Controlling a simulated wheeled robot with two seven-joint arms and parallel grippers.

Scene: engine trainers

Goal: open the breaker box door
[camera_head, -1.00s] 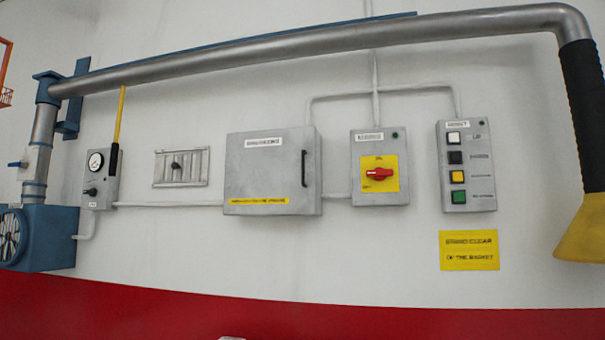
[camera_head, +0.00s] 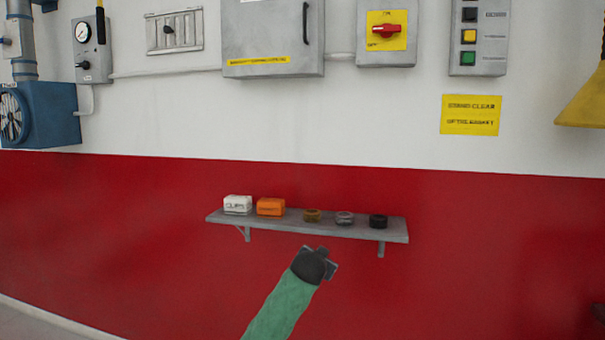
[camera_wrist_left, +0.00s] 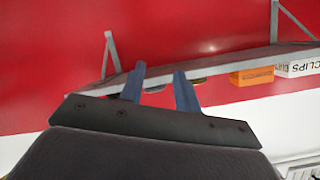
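The grey breaker box (camera_head: 262,30) hangs on the white wall at the top of the head view, its upper part cut off by the picture edge. Its door is shut, with a black vertical handle (camera_head: 305,24) near the right edge and a yellow label (camera_head: 257,61) along the bottom. My left gripper (camera_head: 327,260) is well below the box, in front of the red wall and just under the shelf. In the left wrist view its two fingers (camera_wrist_left: 160,76) stand apart with nothing between them. My right gripper is not in view.
A grey shelf (camera_head: 394,231) on the red wall holds a white clips box (camera_head: 238,203), an orange box (camera_head: 270,207) and several small round parts. A red rotary switch (camera_head: 386,30) and a button panel (camera_head: 479,38) are right of the box. The wall between box and shelf is clear.

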